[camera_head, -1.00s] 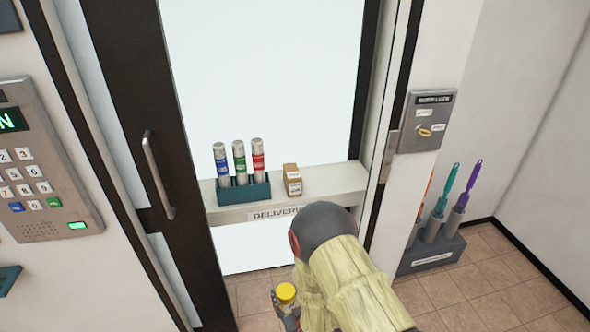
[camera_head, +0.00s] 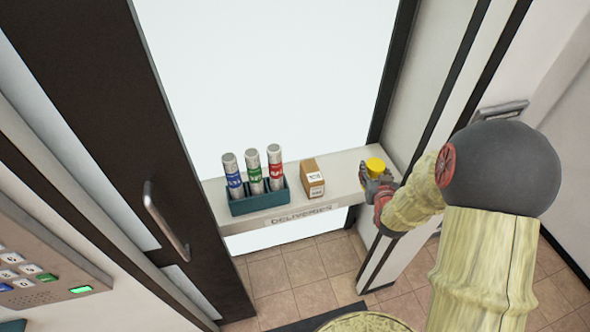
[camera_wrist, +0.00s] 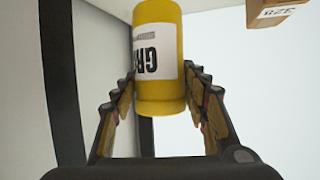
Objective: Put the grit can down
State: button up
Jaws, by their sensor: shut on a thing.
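The grit can is yellow with a white label that reads "GR" in part. In the head view its yellow lid (camera_head: 376,165) shows at the right end of the white deliveries shelf (camera_head: 342,183). My gripper (camera_head: 378,181) is around the can there. In the wrist view the can (camera_wrist: 158,88) is between the two fingers of my gripper (camera_wrist: 163,108), which is shut on it. The can looks upright in the head view. My fingers hide its lower part there, so I cannot tell whether its base touches the shelf.
A small brown box (camera_head: 312,180) stands left of the can on the shelf. A teal rack (camera_head: 262,202) with blue, green and red labelled tubes stands further left. Bare shelf lies between box and can. A dark door frame with a handle (camera_head: 166,222) is at left.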

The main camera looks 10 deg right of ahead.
jog(key=shift+w+d+r, duration=0.1)
jog(key=shift+d+r, duration=0.6)
jog(key=shift+r, duration=0.1)
jog(key=shift+w+d+r, duration=0.15)
jog(key=shift+w, duration=0.05)
jog(key=shift+w+a+f+b, duration=0.6)
jog(key=shift+w+a+f, duration=0.1)
jog(key=shift+w+f, duration=1.45)
jog(key=shift+w+a+f+b, duration=0.65)
jog(key=shift+w+f, duration=1.45)
jog(key=shift+w, duration=0.1)
jog(key=shift+w+a+f+b, duration=0.6)
jog(key=shift+w+a+f, duration=0.1)
jog(key=shift+w+f, duration=1.45)
jog(key=shift+f, duration=0.1)
jog(key=shift+f, duration=0.1)
jog(key=o, duration=1.6)
